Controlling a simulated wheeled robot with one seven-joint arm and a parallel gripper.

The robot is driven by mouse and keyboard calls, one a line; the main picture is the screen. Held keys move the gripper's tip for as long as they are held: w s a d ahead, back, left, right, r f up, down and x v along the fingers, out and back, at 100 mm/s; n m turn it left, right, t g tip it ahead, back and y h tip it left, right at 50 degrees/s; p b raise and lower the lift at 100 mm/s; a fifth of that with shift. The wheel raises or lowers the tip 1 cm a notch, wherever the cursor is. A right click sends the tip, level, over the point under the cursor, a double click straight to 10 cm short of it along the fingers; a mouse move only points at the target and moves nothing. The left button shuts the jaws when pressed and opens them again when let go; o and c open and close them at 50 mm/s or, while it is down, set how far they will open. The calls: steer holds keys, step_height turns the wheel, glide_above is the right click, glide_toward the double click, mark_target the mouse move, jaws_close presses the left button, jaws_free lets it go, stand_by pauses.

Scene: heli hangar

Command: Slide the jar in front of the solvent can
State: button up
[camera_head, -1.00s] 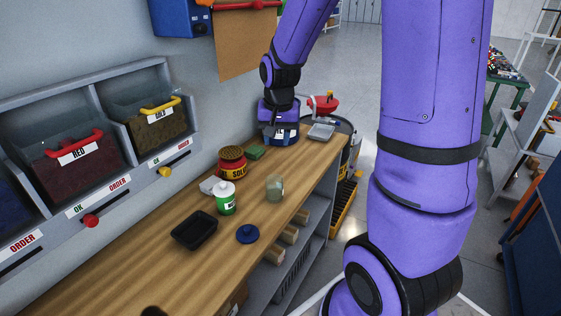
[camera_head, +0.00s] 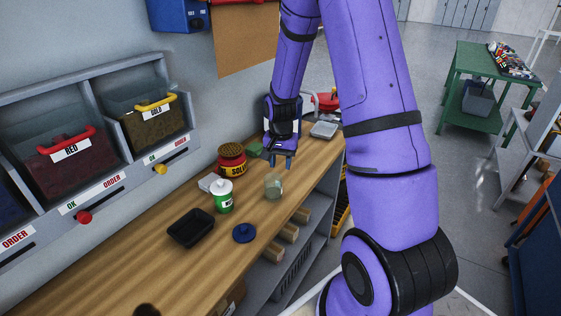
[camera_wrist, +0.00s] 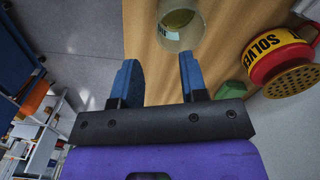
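The clear glass jar (camera_head: 273,185) stands on the wooden bench near its front edge. The red solvent can (camera_head: 232,160), with a yellow label and a perforated brownish top, stands farther back toward the wall, to the jar's upper left. My gripper (camera_head: 281,162) points down over the bench just beyond the jar. In the wrist view, my gripper (camera_wrist: 160,75) is open, with nothing between its two blue fingers. There the jar (camera_wrist: 181,25) shows ahead of the fingertips, closer to the right finger, and the solvent can (camera_wrist: 278,60) shows at the right.
A white-and-green container (camera_head: 223,196) stands left of the jar. A black tray (camera_head: 190,229) and a blue lid (camera_head: 244,233) lie nearer. A green block (camera_head: 254,150) sits behind the solvent can, near my gripper. A grey tray (camera_head: 323,130) lies at the bench's far end.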

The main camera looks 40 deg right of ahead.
mark_target(281, 196)
steer(key=shift+f, duration=0.1)
step_height(281, 196, down, 11)
steer(key=shift+r, duration=0.2)
stand_by(0.4)
jaws_close()
